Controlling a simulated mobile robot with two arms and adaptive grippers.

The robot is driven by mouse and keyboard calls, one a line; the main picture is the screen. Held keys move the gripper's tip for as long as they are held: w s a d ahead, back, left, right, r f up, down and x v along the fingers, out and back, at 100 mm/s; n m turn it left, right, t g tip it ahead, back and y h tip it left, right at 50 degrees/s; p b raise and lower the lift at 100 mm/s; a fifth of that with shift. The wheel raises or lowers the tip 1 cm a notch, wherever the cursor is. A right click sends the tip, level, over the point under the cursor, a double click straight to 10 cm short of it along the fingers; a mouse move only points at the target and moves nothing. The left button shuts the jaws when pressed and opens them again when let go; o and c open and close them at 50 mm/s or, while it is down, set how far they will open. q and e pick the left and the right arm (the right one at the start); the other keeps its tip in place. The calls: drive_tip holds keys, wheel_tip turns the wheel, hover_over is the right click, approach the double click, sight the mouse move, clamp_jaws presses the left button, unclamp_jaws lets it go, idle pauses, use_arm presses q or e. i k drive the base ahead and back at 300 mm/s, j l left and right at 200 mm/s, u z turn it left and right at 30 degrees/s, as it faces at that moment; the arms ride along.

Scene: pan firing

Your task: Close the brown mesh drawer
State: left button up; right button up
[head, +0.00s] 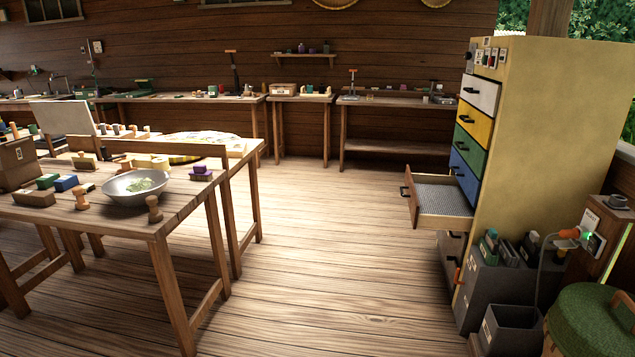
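The brown mesh drawer (445,201) juts out to the left from the tall yellow cabinet (550,130) at the right. It is open, with a grey mesh floor, a brown wooden front and a dark handle (404,191) on that front. Above it, the white, yellow, green and blue drawers (467,177) appear shut in the cabinet face. Another drawer with a dark handle shows below it, partly hidden. Neither of my grippers is in view.
A wooden worktable (150,225) with a metal bowl (136,188) and stamps stands at the left. The plank floor (320,260) between table and cabinet is clear.

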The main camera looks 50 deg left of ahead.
sight(435, 201)
drive_tip(key=i+j+u, duration=0.25)
drive_tip(key=i+j, duration=0.25)
drive_tip(key=i+j+u, duration=0.3)
drive_tip(key=i+j, duration=0.2)
drive_tip(key=i+j+u, duration=0.25)
drive_tip(key=i+j, duration=0.15)
drive_tip(key=i, duration=0.2)
drive_tip(key=i+j+z, duration=0.2)
drive_tip(key=i, duration=0.05)
